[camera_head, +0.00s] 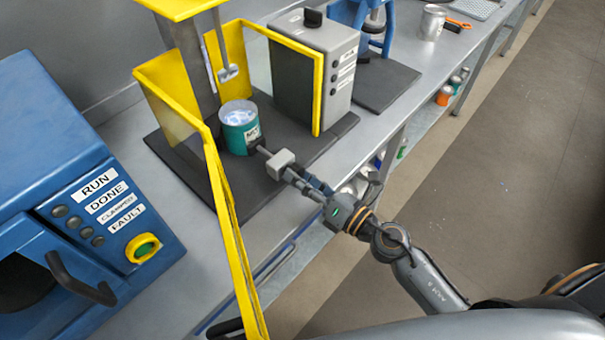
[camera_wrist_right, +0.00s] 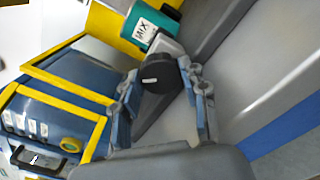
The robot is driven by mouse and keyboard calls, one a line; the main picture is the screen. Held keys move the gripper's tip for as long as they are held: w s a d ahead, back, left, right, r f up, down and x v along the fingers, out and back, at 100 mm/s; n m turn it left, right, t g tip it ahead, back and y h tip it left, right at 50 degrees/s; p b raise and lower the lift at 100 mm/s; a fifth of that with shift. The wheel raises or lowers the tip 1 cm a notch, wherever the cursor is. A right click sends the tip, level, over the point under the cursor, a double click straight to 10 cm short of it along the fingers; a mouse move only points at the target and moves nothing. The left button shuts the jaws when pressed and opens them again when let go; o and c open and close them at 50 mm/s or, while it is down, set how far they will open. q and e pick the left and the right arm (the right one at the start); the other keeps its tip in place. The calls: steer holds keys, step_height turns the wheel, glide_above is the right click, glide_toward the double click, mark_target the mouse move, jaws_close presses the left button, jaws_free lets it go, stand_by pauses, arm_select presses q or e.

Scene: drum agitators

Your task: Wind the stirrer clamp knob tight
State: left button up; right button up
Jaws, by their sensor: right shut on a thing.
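The black clamp knob (camera_wrist_right: 158,72) has a pale mark on its face and sits on a light grey clamp block, which shows in the head view (camera_head: 281,163). A teal can labelled MIX (camera_head: 240,128) stands just behind the block on the dark base plate; its label also shows in the right wrist view (camera_wrist_right: 146,31). The stirrer (camera_head: 228,73) hangs above the can. My right gripper (camera_head: 292,175) reaches in from the front and is shut on the knob, with one finger on each side (camera_wrist_right: 160,78). In the head view the gripper hides the knob. My left gripper is out of view.
A yellow-framed guard (camera_head: 237,250) stands open around the stirrer station. A blue machine (camera_head: 60,150) with RUN, DONE, CLAMPED and FAULT labels is at the left. A grey control box (camera_head: 342,75) stands behind right. The bench front edge is close under my right arm.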

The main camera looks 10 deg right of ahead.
steer(key=shift+m, duration=0.5)
steer(key=o, duration=1.1)
steer(key=shift+o, duration=0.2)
steer(key=v, duration=1.2)
